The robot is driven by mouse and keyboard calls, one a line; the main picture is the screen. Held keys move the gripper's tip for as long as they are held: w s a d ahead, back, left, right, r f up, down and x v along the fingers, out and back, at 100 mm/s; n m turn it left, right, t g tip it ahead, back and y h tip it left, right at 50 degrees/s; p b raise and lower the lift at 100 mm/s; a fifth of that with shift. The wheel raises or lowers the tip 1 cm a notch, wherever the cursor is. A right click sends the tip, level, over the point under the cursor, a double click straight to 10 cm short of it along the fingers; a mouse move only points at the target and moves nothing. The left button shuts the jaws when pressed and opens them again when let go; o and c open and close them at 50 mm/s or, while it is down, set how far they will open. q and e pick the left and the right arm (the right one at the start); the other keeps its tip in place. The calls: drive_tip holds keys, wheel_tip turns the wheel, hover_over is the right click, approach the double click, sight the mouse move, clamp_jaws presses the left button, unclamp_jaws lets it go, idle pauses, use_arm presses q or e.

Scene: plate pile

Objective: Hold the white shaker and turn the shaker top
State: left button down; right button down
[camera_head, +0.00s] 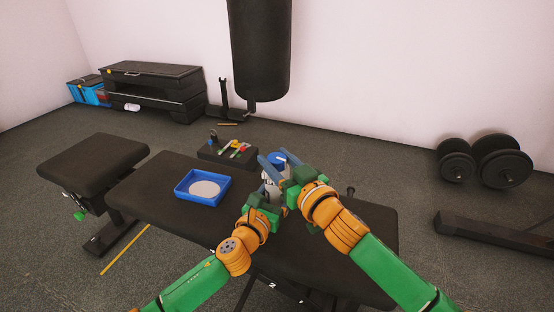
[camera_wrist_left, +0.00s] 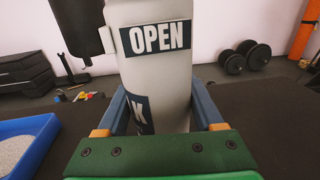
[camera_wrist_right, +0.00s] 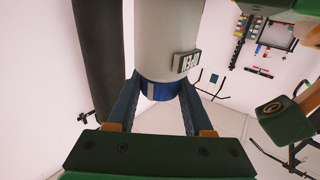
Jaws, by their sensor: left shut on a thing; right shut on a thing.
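The white shaker (camera_head: 269,184) stands upright above the black bench, with a blue top (camera_head: 277,159). In the left wrist view its white body (camera_wrist_left: 157,75) carries an "OPEN" label. My left gripper (camera_wrist_left: 158,95) is shut on the body, one finger on each side. My right gripper (camera_wrist_right: 160,84) is shut at the blue top (camera_wrist_right: 160,92), one finger on each side, above the left gripper. In the head view the two grippers hide much of the shaker.
The black bench (camera_head: 140,205) holds a blue tray (camera_head: 180,193) with a whitish round thing in it, left of the shaker. Behind is a black box (camera_head: 212,154) with small coloured items. A punching bag (camera_head: 260,50) hangs behind; dumbbells (camera_head: 503,165) are at right.

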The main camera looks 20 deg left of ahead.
drive_tip(key=shift+s+a+m+t+h, duration=0.1)
drive_tip(key=shift+a+m+t+h, duration=0.05)
drive_tip(key=shift+m+t+h, duration=1.2)
drive_tip(key=shift+h, duration=0.25)
drive_tip(key=shift+d+t, duration=0.2)
drive_tip(key=shift+t, duration=0.05)
drive_tip(key=shift+c, duration=1.4)
unclamp_jaws()
drive_tip(key=v, duration=1.2)
